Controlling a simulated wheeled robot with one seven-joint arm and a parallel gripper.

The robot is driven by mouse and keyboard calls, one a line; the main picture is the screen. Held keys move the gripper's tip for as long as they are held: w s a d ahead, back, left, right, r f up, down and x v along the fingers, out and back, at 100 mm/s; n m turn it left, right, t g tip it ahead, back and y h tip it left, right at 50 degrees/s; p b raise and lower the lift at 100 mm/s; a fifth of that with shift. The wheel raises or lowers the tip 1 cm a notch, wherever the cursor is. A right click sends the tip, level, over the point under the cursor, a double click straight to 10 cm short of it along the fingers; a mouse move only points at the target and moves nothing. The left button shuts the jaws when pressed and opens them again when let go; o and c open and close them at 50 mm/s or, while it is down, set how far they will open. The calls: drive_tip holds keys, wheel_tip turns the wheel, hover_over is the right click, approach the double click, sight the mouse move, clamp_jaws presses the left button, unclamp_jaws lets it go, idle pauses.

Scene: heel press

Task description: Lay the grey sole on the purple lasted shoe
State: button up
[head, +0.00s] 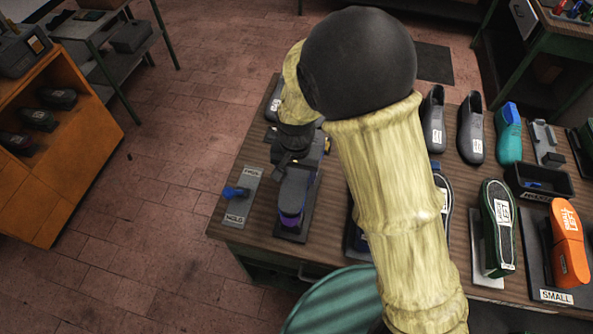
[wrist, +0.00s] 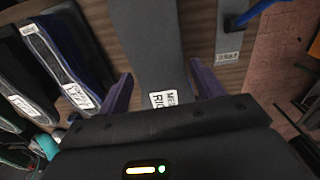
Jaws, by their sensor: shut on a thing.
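The grey sole (wrist: 150,45) runs forward from between my gripper's fingers (wrist: 160,84) in the wrist view. It bears a white label partly reading "RIG". My gripper (head: 299,165) is shut on it, one finger at each side. In the head view the sole (head: 297,185) lies over the purple lasted shoe (head: 291,217), roughly in line with it. Purple shows at the shoe's near end, on a dark stand at the table's left. I cannot tell whether sole and shoe touch. The sole hides most of the shoe in the wrist view.
Left of the shoe is a grey plate (head: 239,206) marked HOLD with a blue lever (head: 236,192). To the right stand a green-edged shoe (head: 497,228), an orange shoe (head: 568,245) and a black tray (head: 540,181). My arm hides the table's middle.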

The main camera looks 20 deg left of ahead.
drive_tip(key=shift+f+b, duration=0.3)
drive_tip(key=shift+f, duration=0.25)
drive_tip(key=o, duration=1.1)
drive_tip(key=shift+w, duration=0.15)
drive_tip(key=shift+r, duration=0.1)
drive_tip(key=shift+r, duration=0.1)
drive_tip(key=shift+r, duration=0.25)
wheel_tip(320, 180, up, 17)
drive_tip(key=b, duration=0.3)
drive_tip(key=shift+d+f, duration=0.1)
drive_tip(key=shift+f, duration=0.1)
